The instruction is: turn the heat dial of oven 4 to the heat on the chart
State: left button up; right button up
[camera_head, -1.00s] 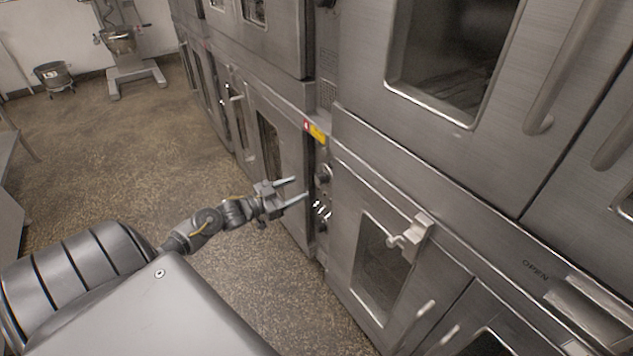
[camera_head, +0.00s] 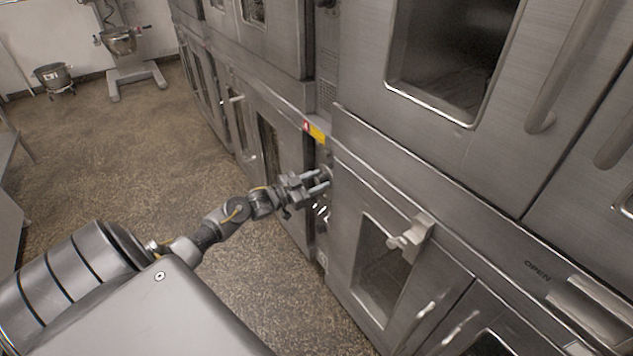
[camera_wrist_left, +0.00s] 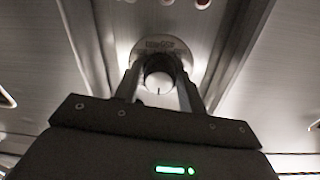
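The heat dial, a round pale-faced knob with a dark mark, shows in the left wrist view (camera_wrist_left: 160,82) below a plate with small lettering I cannot read. In the head view it is on the narrow control strip between oven doors, mostly hidden by my fingers. My left gripper (camera_head: 320,180) reaches the strip from the left. In the left wrist view its two fingers (camera_wrist_left: 160,92) stand on either side of the dial, close against it, and look shut on it. My right gripper is not in view. No heat chart is readable.
A red and yellow label (camera_head: 315,132) sits above the dial. More shiny controls (camera_head: 321,211) are just below it. An oven door with a protruding latch (camera_head: 408,238) is at the right. The floor (camera_head: 130,150) at left is clear up to a mixer (camera_head: 125,65).

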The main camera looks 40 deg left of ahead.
pick_arm(q)
jog(key=c, duration=0.5)
